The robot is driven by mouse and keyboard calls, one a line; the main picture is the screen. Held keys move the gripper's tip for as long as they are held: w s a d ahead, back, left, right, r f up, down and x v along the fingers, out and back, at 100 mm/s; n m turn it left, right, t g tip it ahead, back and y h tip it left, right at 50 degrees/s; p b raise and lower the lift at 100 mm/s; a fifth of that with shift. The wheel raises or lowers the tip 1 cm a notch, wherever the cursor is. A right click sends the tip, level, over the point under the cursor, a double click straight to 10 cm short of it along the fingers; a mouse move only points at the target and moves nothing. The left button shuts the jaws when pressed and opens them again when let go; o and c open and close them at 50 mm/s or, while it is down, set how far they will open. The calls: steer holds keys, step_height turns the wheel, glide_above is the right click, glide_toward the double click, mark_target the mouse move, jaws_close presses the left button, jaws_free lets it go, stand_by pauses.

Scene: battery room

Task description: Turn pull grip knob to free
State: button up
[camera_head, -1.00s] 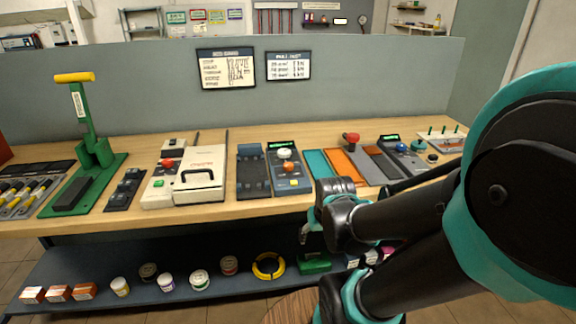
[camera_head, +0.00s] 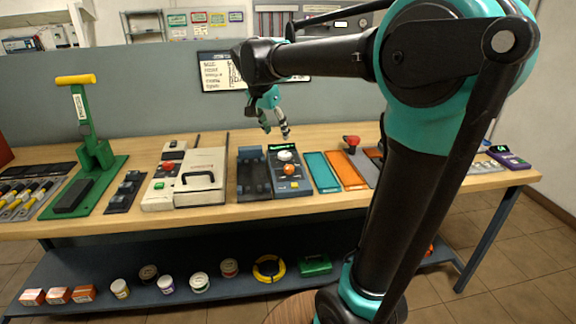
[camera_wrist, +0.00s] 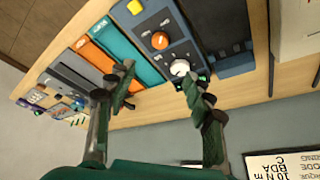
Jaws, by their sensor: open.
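A dark blue-grey tester unit (camera_head: 299,186) with a lit green display stands on the bench. It carries a white knob (camera_head: 285,155) and an orange knob (camera_head: 288,169), which also show in the wrist view as the white knob (camera_wrist: 180,67) and the orange knob (camera_wrist: 160,40). I cannot read which is the pull grip knob or its setting. My gripper (camera_head: 275,131) hangs above and behind the unit, fingers pointing down. In the wrist view its two fingers (camera_wrist: 158,76) are spread apart and empty, with the white knob between and beyond their tips.
A dark clamp fixture (camera_head: 253,178) sits left of the tester. Teal (camera_head: 322,172) and orange (camera_head: 347,172) trays lie to its right. A beige case (camera_head: 203,172) and green press (camera_head: 95,155) stand further left. A grey partition (camera_head: 150,90) rises behind the bench.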

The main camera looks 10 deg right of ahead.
mark_target(289, 167)
steer(key=x, duration=1.7)
steer(key=shift+f, duration=0.1)
steer(key=c, duration=1.2)
